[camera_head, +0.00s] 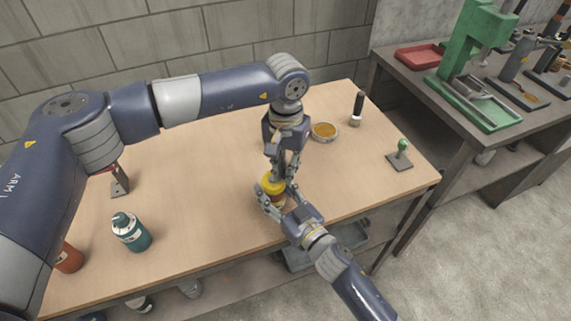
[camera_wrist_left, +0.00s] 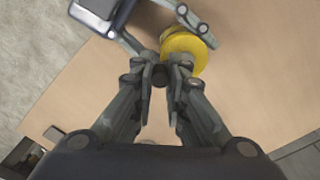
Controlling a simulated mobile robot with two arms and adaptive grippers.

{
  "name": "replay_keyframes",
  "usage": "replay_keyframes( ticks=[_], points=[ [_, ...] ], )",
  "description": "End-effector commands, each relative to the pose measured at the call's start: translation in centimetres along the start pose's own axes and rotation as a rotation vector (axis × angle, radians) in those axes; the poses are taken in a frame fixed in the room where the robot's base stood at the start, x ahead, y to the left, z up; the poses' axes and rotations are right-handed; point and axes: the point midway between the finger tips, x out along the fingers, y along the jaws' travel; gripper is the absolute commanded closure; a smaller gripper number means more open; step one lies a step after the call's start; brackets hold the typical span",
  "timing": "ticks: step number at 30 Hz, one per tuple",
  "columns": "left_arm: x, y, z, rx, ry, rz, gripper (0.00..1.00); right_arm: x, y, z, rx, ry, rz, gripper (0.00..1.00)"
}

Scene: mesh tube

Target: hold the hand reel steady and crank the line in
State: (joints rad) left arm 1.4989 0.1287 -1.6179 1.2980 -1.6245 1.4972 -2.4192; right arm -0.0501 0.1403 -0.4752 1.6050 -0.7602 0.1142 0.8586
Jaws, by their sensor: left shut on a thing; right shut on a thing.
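The hand reel (camera_head: 272,184) has a yellow round body and stands on the wooden table near its front edge; in the left wrist view its yellow disc (camera_wrist_left: 186,52) lies just past my fingertips. My left gripper (camera_head: 278,173) points down from above at the reel's top. In the left wrist view its fingers (camera_wrist_left: 169,75) are closed together on a small dark knob, apparently the crank handle, mostly hidden by them. My right gripper (camera_head: 268,200) comes from the front right and is closed around the reel's lower body, hiding part of it.
A shallow round dish (camera_head: 324,131), a black-handled tool (camera_head: 358,108) and a green-knobbed lever on a plate (camera_head: 400,155) stand to the right. A teal bottle (camera_head: 130,232), an orange can (camera_head: 68,258) and a red-topped bracket (camera_head: 119,180) stand left. The table between is clear.

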Motion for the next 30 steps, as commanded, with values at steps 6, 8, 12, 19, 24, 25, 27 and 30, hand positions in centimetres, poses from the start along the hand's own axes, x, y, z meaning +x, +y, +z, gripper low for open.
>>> replay_keyframes(
  ticks=[6, 8, 12, 19, 24, 25, 27, 30],
  points=[
    [-0.01, -0.02, 0.34, 0.123, 0.001, -0.003, 1.0, -0.04, -0.02, 0.09, 0.0, -0.002, 0.0, 0.81],
    [-0.01, -0.01, 0.41, 0.147, 0.001, -0.003, 1.0, -0.04, -0.02, 0.09, 0.0, -0.002, 0.0, 0.81],
    [-0.01, 0.02, 0.52, 0.187, 0.0, -0.002, 1.0, -0.04, -0.02, 0.09, 0.0, -0.002, 0.0, 0.81],
    [-0.01, 0.05, 0.6, 0.211, 0.0, -0.002, 1.0, -0.04, -0.01, 0.09, 0.0, -0.002, 0.0, 0.81],
    [-0.01, 0.06, 0.6, 0.212, 0.0, -0.002, 1.0, -0.03, -0.01, 0.09, 0.0, -0.002, 0.0, 0.81],
    [-0.01, 0.06, 0.6, 0.212, 0.0, -0.002, 1.0, -0.03, -0.01, 0.09, 0.0, -0.002, 0.0, 0.81],
    [-0.01, 0.07, 0.6, 0.211, 0.0, -0.002, 1.0, -0.03, -0.01, 0.09, 0.0, -0.002, 0.0, 0.81],
    [-0.01, 0.07, 0.6, 0.211, 0.0, -0.002, 0.78, -0.03, -0.01, 0.09, 0.0, -0.002, 0.0, 0.81]
  ],
)
